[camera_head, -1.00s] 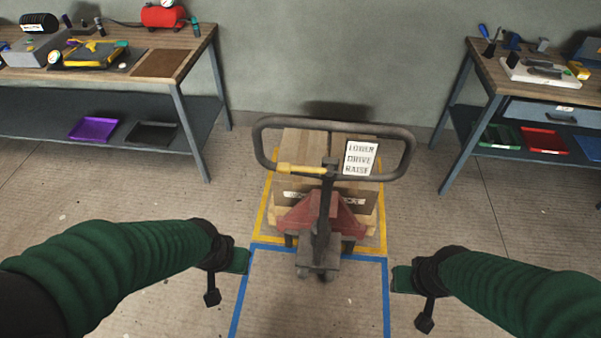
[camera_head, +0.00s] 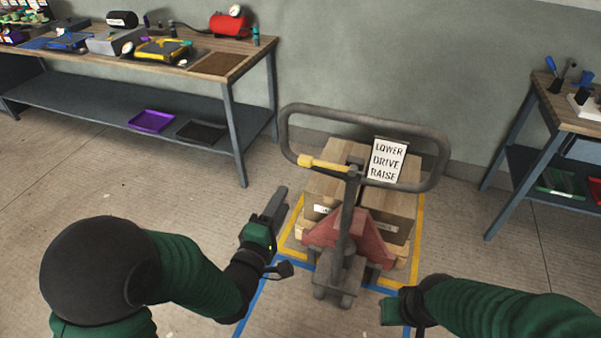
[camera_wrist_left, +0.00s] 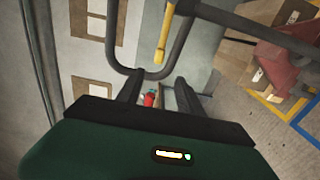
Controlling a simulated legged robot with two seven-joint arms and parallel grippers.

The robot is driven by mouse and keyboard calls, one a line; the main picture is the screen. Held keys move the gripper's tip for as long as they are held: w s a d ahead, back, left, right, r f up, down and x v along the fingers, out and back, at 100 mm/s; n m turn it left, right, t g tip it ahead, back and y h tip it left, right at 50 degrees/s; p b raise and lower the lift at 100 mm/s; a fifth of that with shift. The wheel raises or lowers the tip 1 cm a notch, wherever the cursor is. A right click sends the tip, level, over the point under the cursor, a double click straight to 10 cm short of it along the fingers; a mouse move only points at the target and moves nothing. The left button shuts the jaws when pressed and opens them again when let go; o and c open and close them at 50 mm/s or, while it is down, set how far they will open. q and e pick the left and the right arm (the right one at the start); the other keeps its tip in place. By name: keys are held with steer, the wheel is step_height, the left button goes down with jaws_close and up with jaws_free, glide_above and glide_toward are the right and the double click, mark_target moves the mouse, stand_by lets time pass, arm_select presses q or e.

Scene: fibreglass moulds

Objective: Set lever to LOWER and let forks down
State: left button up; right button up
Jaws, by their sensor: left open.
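The pallet truck has a dark looped handle (camera_head: 443,150) and a red body (camera_head: 350,232). Its yellow lever (camera_head: 325,164) points left inside the loop, and it also shows in the left wrist view (camera_wrist_left: 164,35). A sign (camera_head: 386,161) beside it reads LOWER, DRIVE, RAISE from top to bottom. The forks are hidden under the load. My left gripper (camera_head: 279,203) is open, left of and below the lever, apart from it. In the left wrist view its fingers (camera_wrist_left: 155,88) point toward the handle loop. My right gripper (camera_head: 392,308) is low, right of the truck's base; its jaws are unclear.
Cardboard boxes (camera_head: 335,190) sit on a pallet inside yellow floor tape (camera_head: 417,225). Blue tape (camera_head: 262,287) marks the floor in front. A workbench (camera_head: 262,60) stands at the left and another (camera_head: 548,95) at the right. The floor between the left bench and the truck is clear.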

arm_select(q)
glide_toward(303, 166)
steer(key=x, duration=0.5)
steer(key=d+p+x, duration=0.1)
steer(key=x, duration=0.3)
steer(key=shift+w+d+r, duration=0.15)
steer(key=shift+d, duration=0.15)
steer(key=shift+w+a, duration=0.35)
steer(key=shift+a, duration=0.7)
steer(key=shift+d, duration=0.8)
steer(key=c, duration=0.9)
steer(key=shift+a, duration=0.35)
jaws_close()
arm_select(e)
steer(key=shift+a, duration=0.25)
steer(key=shift+d, duration=0.1)
